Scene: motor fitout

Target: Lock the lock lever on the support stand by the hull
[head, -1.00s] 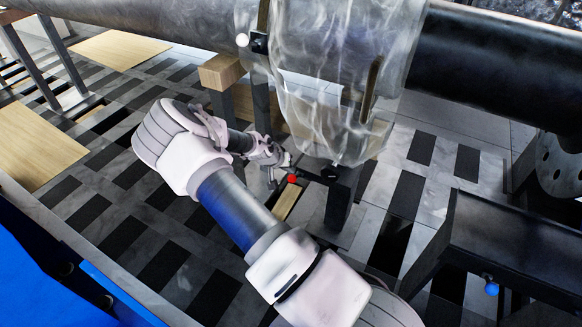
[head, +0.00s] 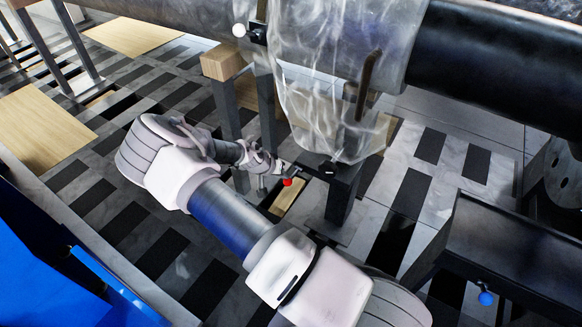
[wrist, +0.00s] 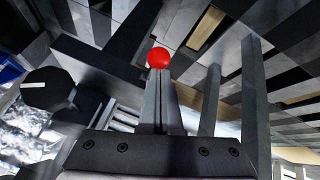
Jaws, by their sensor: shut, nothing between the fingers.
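The lock lever with a red ball knob (head: 287,182) is on the dark support stand (head: 341,196) under the hull's plastic-wrapped section. Its dark pivot (head: 328,168) is at the stand's top, and the knob lies left of and slightly below it. My gripper (head: 286,170) is beside the knob, small and partly hidden by the lever. In the wrist view my gripper (wrist: 160,85) has its fingers shut together and empty. The red knob (wrist: 159,58) shows at their tips; I cannot tell whether they touch. A round dark pivot cap (wrist: 48,88) with a white mark is at left.
The dark hull tube (head: 490,70) crosses overhead, with translucent wrapping (head: 330,75) hanging close by the stand. A wood-topped post (head: 222,64) stands left of the lever. A white knob (head: 239,30) is higher up. A dark trough (head: 510,245) and a blue knob (head: 485,298) are at right.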

